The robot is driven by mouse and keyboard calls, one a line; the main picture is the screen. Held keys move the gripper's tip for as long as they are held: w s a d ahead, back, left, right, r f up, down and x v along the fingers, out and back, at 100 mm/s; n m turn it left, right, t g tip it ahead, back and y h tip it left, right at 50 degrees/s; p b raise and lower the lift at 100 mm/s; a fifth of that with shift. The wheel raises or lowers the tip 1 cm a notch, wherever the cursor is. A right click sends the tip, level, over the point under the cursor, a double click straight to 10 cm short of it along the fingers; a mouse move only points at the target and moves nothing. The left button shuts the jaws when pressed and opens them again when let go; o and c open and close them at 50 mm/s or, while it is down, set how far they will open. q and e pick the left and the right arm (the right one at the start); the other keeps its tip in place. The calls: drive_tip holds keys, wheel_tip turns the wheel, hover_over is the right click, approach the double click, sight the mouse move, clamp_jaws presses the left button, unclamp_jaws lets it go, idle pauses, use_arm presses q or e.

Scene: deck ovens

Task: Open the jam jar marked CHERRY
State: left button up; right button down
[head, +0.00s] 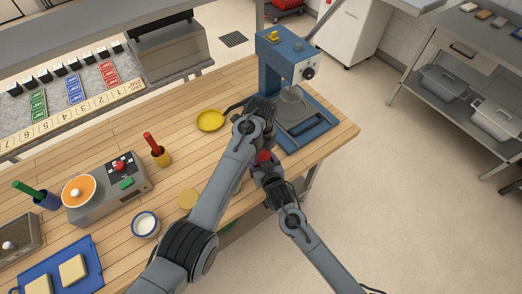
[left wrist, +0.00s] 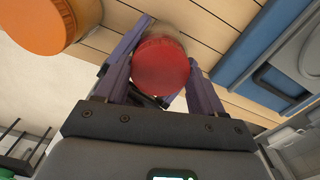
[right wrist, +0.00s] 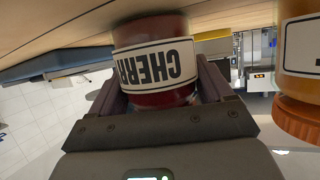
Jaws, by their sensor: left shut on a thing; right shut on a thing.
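The jam jar marked CHERRY (right wrist: 155,62) shows in the right wrist view with its label upside down in the picture. My right gripper (right wrist: 160,82) is shut around its body. The jar's red lid (left wrist: 161,64) shows in the left wrist view, between the fingers of my left gripper (left wrist: 166,60), which is shut on it. In the head view a bit of red (head: 264,156) shows between my two wrists, near the table's front edge; my arms hide most of the jar. I cannot tell whether the lid has turned.
A jar with an orange lid (right wrist: 303,122) stands close beside the cherry jar. A blue press (head: 282,72) stands at the table's right end. A yellow dish (head: 210,120) lies left of my wrists.

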use_arm(q)
drive_tip(key=o, duration=1.2)
drive_tip(key=shift+c, duration=0.2)
drive_tip(key=shift+r, duration=0.15)
drive_tip(key=shift+r, duration=2.15)
drive_tip(key=shift+c, duration=0.3)
drive_tip(key=shift+d+r+m, duration=0.1)
drive_tip(key=shift+r+m, duration=0.8)
drive_tip(key=shift+r, duration=0.3)
drive_tip(key=shift+r+m, duration=0.25)
drive_tip(key=shift+m, duration=0.25)
drive_tip(key=shift+f, duration=3.75)
